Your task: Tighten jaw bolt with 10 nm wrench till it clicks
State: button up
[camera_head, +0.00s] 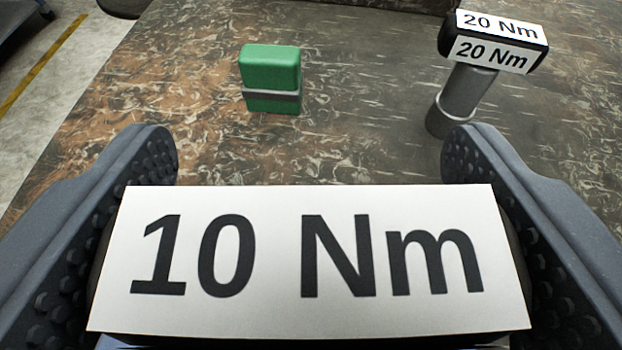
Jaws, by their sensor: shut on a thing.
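The 10 Nm wrench (308,262) shows as a white label with black lettering, large and close at the bottom of the head view. My gripper (310,170) has its two dark studded fingers on the left and right sides of the wrench's labelled block, shut on it. The rest of this wrench is hidden below the label. The jaw bolt is not in view.
A 20 Nm wrench (462,95) stands upright on the mottled brown table (365,120) at the upper right. A green block with a grey band (271,75) stands left of it. Table surface between them is clear. Floor with a yellow line (42,65) lies beyond the left edge.

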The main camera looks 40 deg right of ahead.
jog(key=shift+r+p, duration=0.1)
jog(key=shift+p, duration=0.75)
jog(key=shift+w+a+r+m+g+h+p, duration=0.1)
jog(key=shift+m+g+h+p, duration=0.35)
jog(key=shift+p, duration=0.75)
jog(key=shift+s+f+m+g+h+p, duration=0.25)
jog(key=shift+m+g+p, duration=0.1)
jog(key=shift+p, duration=0.55)
jog(key=shift+w+b, duration=0.1)
jog(key=shift+b, duration=0.85)
jog(key=shift+n+t+y+b, duration=0.4)
jog(key=shift+n+b, duration=0.1)
jog(key=shift+b, duration=0.05)
jog(key=shift+r, duration=0.1)
jog(key=shift+r+p, duration=1.95)
jog(key=shift+r, duration=1.1)
jog(key=shift+f, duration=0.1)
